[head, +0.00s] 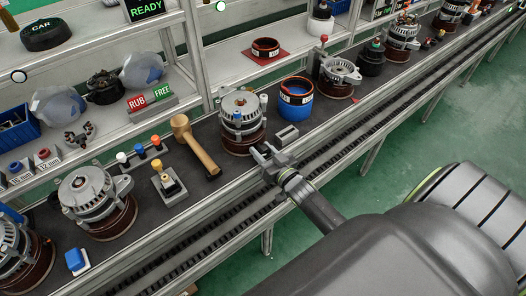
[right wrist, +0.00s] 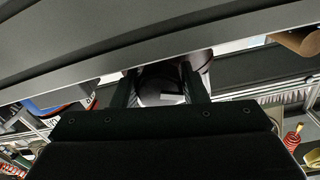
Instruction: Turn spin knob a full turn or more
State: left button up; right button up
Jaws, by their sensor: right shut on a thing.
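My right gripper (head: 271,158) reaches in from the lower right, low at the front side of an alternator (head: 240,104) with a silver top on a copper-brown base. In the right wrist view its two dark fingers (right wrist: 161,92) stand on either side of a round grey piece with a pale mark, which I take for the spin knob (right wrist: 158,86). The gripper is shut on it. In the head view the knob is hidden or too small to make out. My left gripper is not in view.
More alternators (head: 91,194) stand along the dark bench.

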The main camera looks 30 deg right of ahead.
jog(key=n+b, duration=0.1)
jog(key=n, duration=0.3)
jog(key=shift+f, duration=0.1)
jog(key=shift+n+b, duration=0.5)
jog(key=shift+n, duration=1)
jog(key=o, duration=1)
jog(key=shift+c, duration=0.2)
jog(key=s+d+b, duration=0.1)
jog(key=s+b, duration=0.1)
jog(key=s, duration=1.5)
jog(key=shift+s+b, duration=0.2)
jog(key=shift+b, duration=0.2)
jog(key=shift+f, duration=0.15)
